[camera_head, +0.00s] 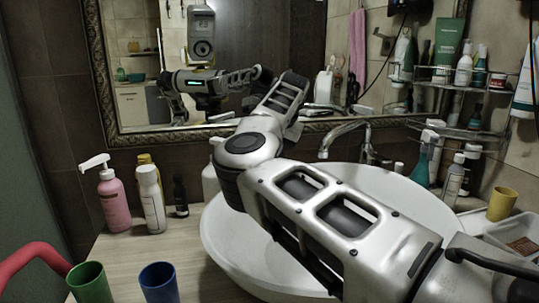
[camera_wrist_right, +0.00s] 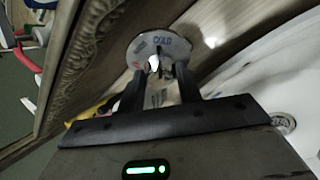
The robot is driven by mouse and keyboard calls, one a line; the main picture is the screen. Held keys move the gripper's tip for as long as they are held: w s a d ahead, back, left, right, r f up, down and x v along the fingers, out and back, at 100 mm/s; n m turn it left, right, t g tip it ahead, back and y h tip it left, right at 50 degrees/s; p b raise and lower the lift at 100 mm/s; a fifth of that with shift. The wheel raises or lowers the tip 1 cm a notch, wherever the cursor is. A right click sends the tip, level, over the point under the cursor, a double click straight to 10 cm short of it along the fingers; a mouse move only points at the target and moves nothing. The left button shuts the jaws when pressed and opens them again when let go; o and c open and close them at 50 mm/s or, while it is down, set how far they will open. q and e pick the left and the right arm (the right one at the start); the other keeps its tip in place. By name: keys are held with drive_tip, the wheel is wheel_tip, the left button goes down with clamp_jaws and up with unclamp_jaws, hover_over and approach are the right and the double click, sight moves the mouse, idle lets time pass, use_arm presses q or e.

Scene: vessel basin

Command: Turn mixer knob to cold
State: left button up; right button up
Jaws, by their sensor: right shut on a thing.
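In the wrist view the mixer's round white dial plate (camera_wrist_right: 190,42) has "COLD" lettering on its upper part and a small red mark at its left. The knob (camera_wrist_right: 154,63) shows as a small bright piece in front of the plate, mostly hidden by the dark fingers. My right gripper (camera_wrist_right: 158,78) is shut on the knob, with one finger on either side. In the head view my right arm reaches from the lower right across the basin to the mirror wall, and its gripper cannot be made out. My left gripper is in neither view.
The white basin (camera_head: 225,245) lies under my arm, with a chrome faucet (camera_head: 345,135) behind it. A pink pump bottle (camera_head: 113,203), a white bottle (camera_head: 151,200), a green cup (camera_head: 89,283) and a blue cup (camera_head: 159,283) stand left. A yellow cup (camera_head: 502,203) stands right.

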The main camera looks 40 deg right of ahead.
drive_tip(key=shift+m+b, duration=0.3)
drive_tip(key=shift+m, duration=0.4)
drive_tip(key=shift+t, duration=0.3)
drive_tip(key=o, duration=1)
drive_tip(key=b+v, duration=0.1)
drive_tip(key=v, duration=1.5)
drive_tip(key=shift+d+r, duration=0.1)
drive_tip(key=shift+d, duration=0.1)
